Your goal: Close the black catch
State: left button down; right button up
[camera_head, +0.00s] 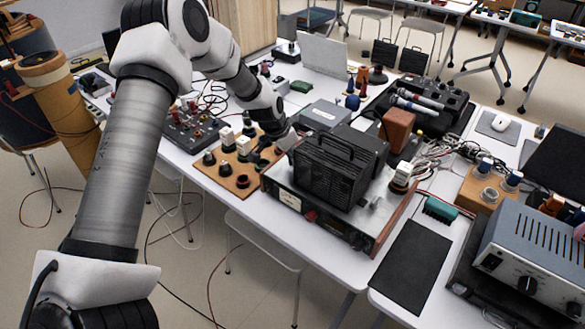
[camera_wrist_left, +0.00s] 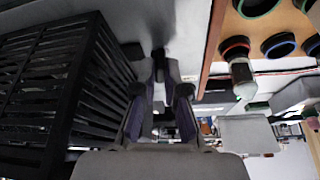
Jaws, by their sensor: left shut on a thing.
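The black catch (camera_wrist_left: 158,56) is a small dark piece on the grey surface beside a black slatted box, seen at the top middle of the left wrist view. My left gripper (camera_wrist_left: 160,80) has its fingertips drawn together at the catch, shut on it. In the head view my left gripper (camera_head: 288,139) reaches down at the left side of the black slatted box (camera_head: 335,170). The catch cannot be made out there, and its exact position is unclear. My right gripper is not in view.
Cables (camera_head: 440,155) and a black mat (camera_head: 410,262) lie to the right.

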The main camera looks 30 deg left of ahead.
pick_arm(q)
jog(key=m+b, duration=0.1)
jog(key=b, duration=0.2)
jog(key=m+h+b, duration=0.1)
jog(key=m+b, duration=0.1)
jog(key=b, duration=0.1)
jog(key=shift+a+f+m+g, duration=0.1)
jog(key=shift+f+m+g, duration=0.2)
jog(key=shift+f, duration=0.05)
jog(key=shift+r+m+h+b, duration=0.1)
jog(key=shift+m+h+b, duration=0.4)
jog(key=shift+m, duration=0.4)
jog(key=shift+r+m+g+b, duration=0.1)
jog(key=shift+m+g+b, duration=0.3)
jog(key=shift+m, duration=0.5)
jog(key=m+g, duration=0.1)
jog(key=m, duration=0.1)
jog(key=shift+w+r+m+h, duration=0.1)
jog(key=shift+m+h, duration=0.2)
jog(key=m+g, duration=0.1)
jog(key=m, duration=0.1)
jog(key=m+g+p, duration=0.1)
jog(key=m, duration=0.2)
jog(key=shift+w+m+h, duration=0.1)
jog(key=shift+m+h, duration=0.2)
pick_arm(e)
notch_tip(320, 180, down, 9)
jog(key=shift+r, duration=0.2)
